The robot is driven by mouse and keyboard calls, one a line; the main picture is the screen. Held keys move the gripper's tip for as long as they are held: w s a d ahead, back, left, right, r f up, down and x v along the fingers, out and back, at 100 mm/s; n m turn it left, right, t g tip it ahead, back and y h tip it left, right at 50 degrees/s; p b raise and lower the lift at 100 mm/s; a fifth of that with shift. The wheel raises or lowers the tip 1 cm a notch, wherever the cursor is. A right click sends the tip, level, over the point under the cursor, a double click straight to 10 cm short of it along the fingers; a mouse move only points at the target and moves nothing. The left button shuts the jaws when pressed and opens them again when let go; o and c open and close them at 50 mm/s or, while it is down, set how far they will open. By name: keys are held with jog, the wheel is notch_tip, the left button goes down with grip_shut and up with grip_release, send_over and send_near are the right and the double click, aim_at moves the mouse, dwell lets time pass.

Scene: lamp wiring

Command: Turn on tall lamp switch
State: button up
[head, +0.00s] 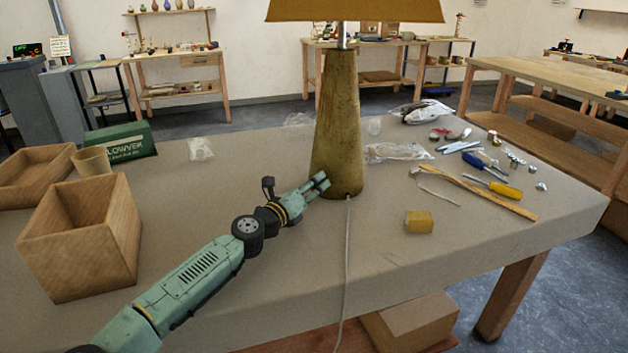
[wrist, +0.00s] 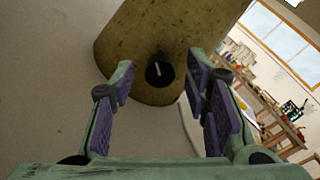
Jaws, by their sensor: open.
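The tall lamp has a tapered, mottled olive-brown base (head: 338,125) standing on the table, with a tan shade (head: 355,10) cut off by the top edge. In the wrist view the lamp base (wrist: 170,35) fills the upper middle. A round black switch knob (wrist: 160,74) with a white mark sits low on it. My gripper (head: 319,184) is at the lower left side of the base. In the wrist view my gripper (wrist: 161,82) is open, with the knob showing between its purple-padded fingers. I cannot tell whether they touch it. The knob does not show in the head view.
A pale cord (head: 348,260) runs from the base over the table's front edge. Wooden boxes (head: 75,245) and a green box (head: 121,142) stand left. A yellow block (head: 418,222), a wooden strip (head: 480,194) and screwdrivers (head: 490,186) lie right. The table's front middle is mostly clear.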

jog(key=shift+w+d, duration=0.3)
jog(key=shift+w, duration=0.15)
grip_shut()
dwell(0.3)
